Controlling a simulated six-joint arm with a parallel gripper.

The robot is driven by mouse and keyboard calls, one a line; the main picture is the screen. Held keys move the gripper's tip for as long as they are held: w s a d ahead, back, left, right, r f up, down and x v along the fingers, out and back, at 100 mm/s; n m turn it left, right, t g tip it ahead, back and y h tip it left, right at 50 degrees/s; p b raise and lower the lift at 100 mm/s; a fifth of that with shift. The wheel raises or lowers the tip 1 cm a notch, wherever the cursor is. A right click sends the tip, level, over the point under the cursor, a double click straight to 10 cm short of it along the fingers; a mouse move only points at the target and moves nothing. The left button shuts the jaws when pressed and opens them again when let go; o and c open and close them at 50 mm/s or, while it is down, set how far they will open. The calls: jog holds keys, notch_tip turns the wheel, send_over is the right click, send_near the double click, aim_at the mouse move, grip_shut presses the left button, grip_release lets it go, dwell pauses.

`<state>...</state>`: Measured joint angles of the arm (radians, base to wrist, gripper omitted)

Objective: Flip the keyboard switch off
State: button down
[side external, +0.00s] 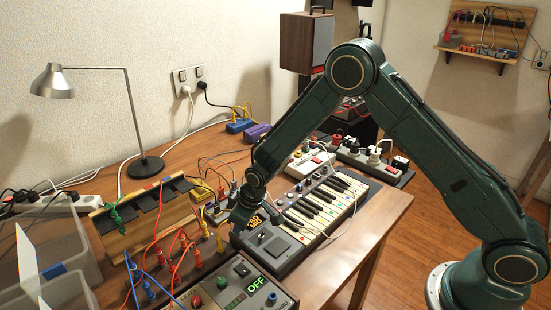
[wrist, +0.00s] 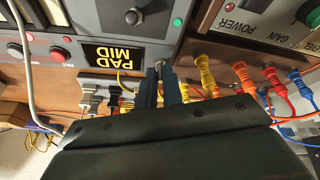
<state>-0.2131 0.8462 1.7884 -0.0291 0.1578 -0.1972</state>
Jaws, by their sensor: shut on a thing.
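The keyboard (side external: 290,243) lies on the wooden table, its black and cream keys running back to the right. In the wrist view its grey panel (wrist: 190,22) fills the top, with a yellow-on-black "PAD MID" display (wrist: 113,53). My gripper (side external: 240,212) is low at the keyboard's near left end. In the wrist view my gripper (wrist: 160,80) has its two dark fingers close together at the panel's edge. A small metallic piece, apparently the keyboard switch (wrist: 159,65), shows between the fingertips. The fingers hide most of it, so its position cannot be told.
A grey box (side external: 232,288) with a green "OFF" display stands in front. Colored patch cables (side external: 180,250) crowd the left of my gripper. A power strip (side external: 365,160) lies behind the keyboard, a desk lamp (side external: 140,165) at the back left. Clear tabletop lies right of the keyboard.

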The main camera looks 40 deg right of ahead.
jog(key=shift+s+f+t, duration=0.1)
jog(key=shift+s+t, duration=0.25)
jog(key=shift+t, duration=0.95)
jog(key=c, duration=1.6)
grip_release()
jog(key=shift+o, duration=0.2)
jog(key=shift+s, duration=0.1)
jog(key=v, duration=1.3)
jog(key=shift+s+r, duration=0.2)
jog(key=shift+r, duration=0.05)
